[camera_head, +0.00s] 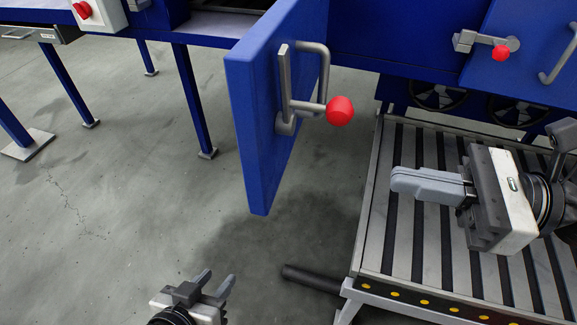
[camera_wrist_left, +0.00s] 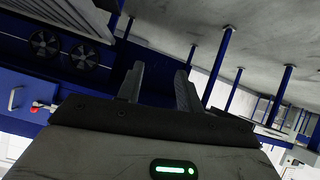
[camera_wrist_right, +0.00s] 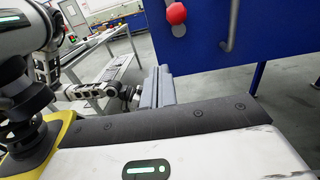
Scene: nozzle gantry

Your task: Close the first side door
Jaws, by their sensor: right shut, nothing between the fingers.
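A blue side door (camera_head: 262,110) stands swung open in the head view, its face edge-on towards me. It carries a grey handle (camera_head: 325,75) and a latch lever with a red knob (camera_head: 340,110). The right wrist view shows the door (camera_wrist_right: 200,50) and its red knob (camera_wrist_right: 176,13) too. My right gripper (camera_head: 395,183) is shut and empty, to the right of the door and apart from it. My left gripper (camera_head: 217,281) is open and empty, low in the head view, below the door; its fingers also show in the left wrist view (camera_wrist_left: 160,88).
A second blue door (camera_head: 530,60) with a red-knobbed latch (camera_head: 500,53) is at the upper right. A slatted platform (camera_head: 400,250) lies under my right gripper. Blue machine legs (camera_head: 192,100) stand at left. The grey floor (camera_head: 110,200) left of the open door is clear.

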